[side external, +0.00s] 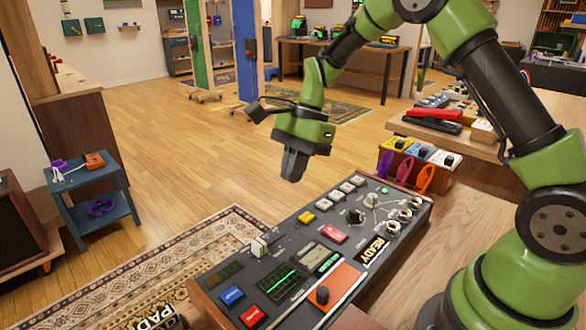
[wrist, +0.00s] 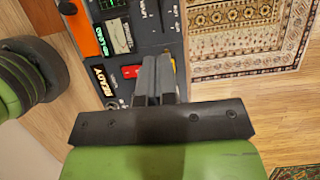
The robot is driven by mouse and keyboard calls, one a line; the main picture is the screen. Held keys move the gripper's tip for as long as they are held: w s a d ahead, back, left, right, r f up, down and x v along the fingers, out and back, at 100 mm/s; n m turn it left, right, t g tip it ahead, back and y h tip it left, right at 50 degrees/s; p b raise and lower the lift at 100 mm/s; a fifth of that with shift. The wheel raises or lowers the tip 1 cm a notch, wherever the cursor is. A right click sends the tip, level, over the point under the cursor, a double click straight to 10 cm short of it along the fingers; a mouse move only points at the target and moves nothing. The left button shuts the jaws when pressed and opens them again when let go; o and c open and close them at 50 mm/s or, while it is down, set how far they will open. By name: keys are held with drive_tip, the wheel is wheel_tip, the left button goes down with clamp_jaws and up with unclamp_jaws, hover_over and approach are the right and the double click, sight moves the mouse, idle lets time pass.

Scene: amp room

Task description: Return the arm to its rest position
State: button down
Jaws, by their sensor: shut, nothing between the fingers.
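My gripper (side external: 294,166) hangs from my green and black arm in the side external view, pointing down, shut and empty. It is above and behind the control console (side external: 345,292), apart from it. In the wrist view my gripper (wrist: 153,66) shows its two dark fingers together, with the console's panel (wrist: 148,22) below. The console has a red button (side external: 334,234), a green-lit screen (side external: 281,282), an orange panel with a black knob (side external: 323,294), and a READY label (side external: 373,250).
A blue side table (side external: 88,188) is at left. A patterned rug (side external: 170,265) covers the floor. The air around my gripper is clear.

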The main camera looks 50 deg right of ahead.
drive_tip(key=shift+r, duration=0.1)
drive_tip(key=s+a+r+n+t+h, duration=0.25)
drive_tip(key=s+r+n, duration=0.55)
drive_tip(key=r, duration=0.5)
drive_tip(key=s+r+n+t, duration=0.2)
drive_tip(key=s+n+t, duration=0.35)
drive_tip(key=s, duration=0.75)
drive_tip(key=w+d+f+m+g, duration=0.2)
drive_tip(key=w+m+g, duration=0.35)
drive_tip(key=w, duration=0.65)
drive_tip(key=w+d+f+m+g+y, duration=0.3)
drive_tip(key=w+f+m, duration=0.55)
drive_tip(key=f, duration=0.45)
drive_tip(key=shift+n+t+h, duration=0.25)
drive_tip(key=x, duration=1)
drive_tip(key=shift+w+a, duration=0.15)
drive_tip(key=shift+a, duration=0.05)
drive_tip(key=a, duration=0.3)
drive_tip(key=shift+a+f, duration=0.1)
drive_tip(key=shift+f, duration=0.05)
drive_tip(key=shift+a, duration=0.45)
